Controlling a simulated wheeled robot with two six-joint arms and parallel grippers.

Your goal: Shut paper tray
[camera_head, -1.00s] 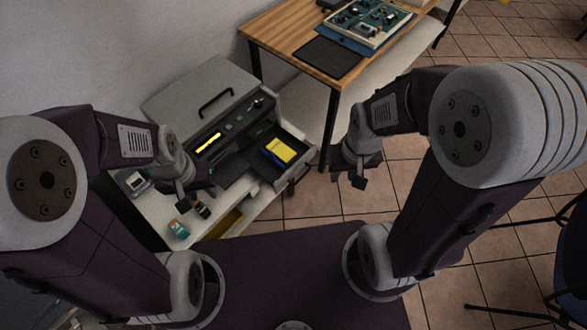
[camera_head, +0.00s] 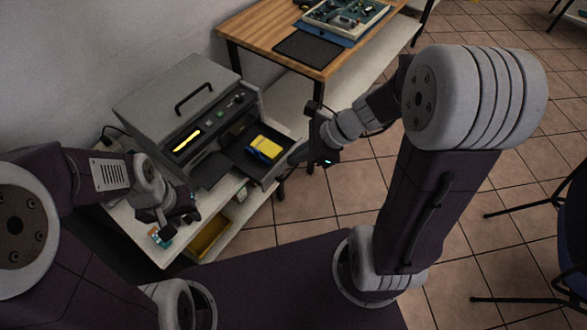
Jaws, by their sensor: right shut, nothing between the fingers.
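A grey printer (camera_head: 172,105) stands on a white stand at the left. Its paper tray (camera_head: 274,173) is pulled out toward the right, with a yellow and blue packet (camera_head: 265,147) lying in it. My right gripper (camera_head: 296,156) is shut and empty at the tray's outer end, pointing left toward it. Whether it touches the tray cannot be told. My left gripper (camera_head: 179,224) hangs near the stand's front edge, left of the tray, with its fingertips apart.
A small teal and orange box (camera_head: 160,236) lies on the stand beside my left gripper. A wooden table (camera_head: 262,32) with a black mat (camera_head: 307,49) and a circuit board (camera_head: 345,14) stands behind. A dark chair (camera_head: 571,240) is at the right. Tiled floor lies open between.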

